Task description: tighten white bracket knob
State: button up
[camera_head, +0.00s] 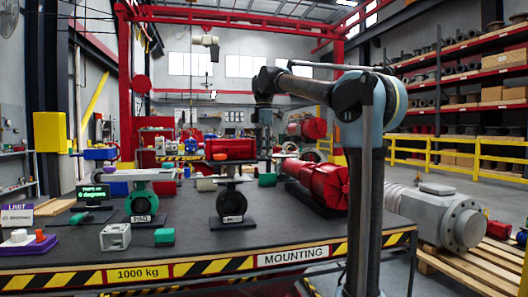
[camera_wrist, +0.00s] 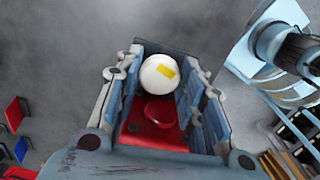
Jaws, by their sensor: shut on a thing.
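In the wrist view my gripper (camera_wrist: 158,80) has its two jaws on either side of a round white knob (camera_wrist: 160,73) with a yellow mark on its face. The jaws are shut on the knob. A red rounded part (camera_wrist: 161,111) lies below the knob between the jaws. In the head view my arm reaches over the back of the dark table (camera_head: 180,252). Its end there is small and cannot be told clearly from the background, and the white knob cannot be made out.
A green valve (camera_head: 141,203), a dark valve stand with a red top (camera_head: 231,150) and a red cylindrical actuator (camera_head: 318,180) stand on the table. A small display (camera_head: 90,194) reads 0 degrees. A pale bracket block (camera_head: 115,237) sits near the front edge.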

jog(key=shift+o, duration=0.2)
jog(key=shift+w+m, duration=0.1)
jog(key=shift+m, duration=1.2)
jog(key=o, duration=1)
jog(key=shift+o, duration=0.2)
jog(key=shift+r, duration=0.1)
notch_tip(320, 180, up, 12)
jog(key=shift+w, duration=0.1)
